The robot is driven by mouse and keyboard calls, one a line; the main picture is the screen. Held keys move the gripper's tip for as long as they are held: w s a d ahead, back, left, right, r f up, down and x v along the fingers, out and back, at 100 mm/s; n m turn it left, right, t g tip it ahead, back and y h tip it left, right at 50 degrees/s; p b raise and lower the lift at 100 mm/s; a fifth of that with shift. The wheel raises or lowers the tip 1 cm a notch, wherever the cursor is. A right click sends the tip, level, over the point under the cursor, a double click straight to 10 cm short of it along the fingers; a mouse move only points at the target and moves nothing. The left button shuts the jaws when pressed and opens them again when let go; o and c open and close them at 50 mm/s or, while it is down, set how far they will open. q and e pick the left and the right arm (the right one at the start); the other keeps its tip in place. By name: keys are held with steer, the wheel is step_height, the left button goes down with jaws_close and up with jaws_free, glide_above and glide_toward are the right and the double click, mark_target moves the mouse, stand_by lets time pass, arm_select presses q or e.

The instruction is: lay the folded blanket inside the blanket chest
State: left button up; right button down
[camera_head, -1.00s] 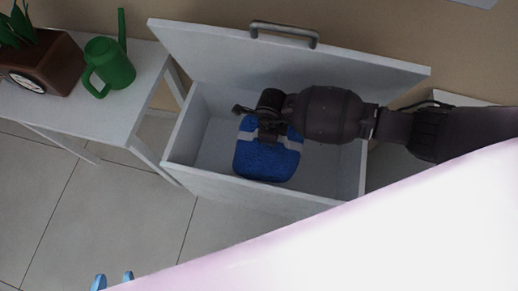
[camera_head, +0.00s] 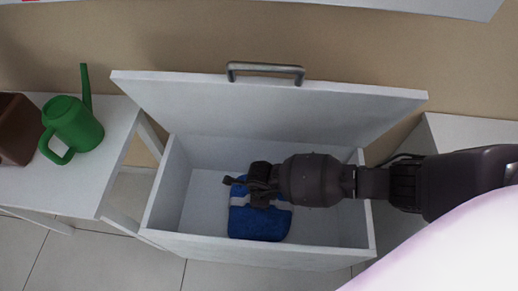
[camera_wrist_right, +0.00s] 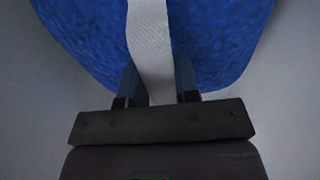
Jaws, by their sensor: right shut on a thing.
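The folded blanket (camera_head: 258,224) is blue with a pale strap around it. In the head view it is inside the white blanket chest (camera_head: 161,195), in the middle to left part. My right gripper (camera_head: 238,184) reaches in from the right, over the blanket. In the right wrist view my right gripper (camera_wrist_right: 160,84) is shut on the pale strap (camera_wrist_right: 149,35), with the blue blanket (camera_wrist_right: 205,40) spread behind it. I cannot tell whether the blanket touches the chest floor. The chest lid (camera_head: 270,107) stands open at the back, with a grey handle. My left gripper is not in view.
A white table (camera_head: 95,175) at the left carries a green watering can (camera_head: 73,125) and a brown planter (camera_head: 15,130). A white surface (camera_head: 470,130) stands right of the chest. The chest floor around the blanket is clear.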

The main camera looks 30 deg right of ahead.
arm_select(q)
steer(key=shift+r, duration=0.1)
arm_select(e)
steer(key=shift+w, duration=0.1)
steer(key=shift+f, duration=0.2)
steer(key=c, duration=0.8)
jaws_free()
steer(key=shift+c, duration=0.2)
steer(key=r+p, duration=0.2)
steer(key=r, duration=0.3)
steer(key=r+p, duration=0.2)
steer(key=r, duration=0.3)
steer(key=shift+w+r+p, duration=0.2)
steer(key=shift+r+p, duration=0.15)
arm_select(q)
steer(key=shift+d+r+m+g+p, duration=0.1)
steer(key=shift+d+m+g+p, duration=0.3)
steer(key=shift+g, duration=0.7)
arm_select(e)
steer(key=shift+s+r, duration=0.25)
steer(key=shift+r, duration=0.55)
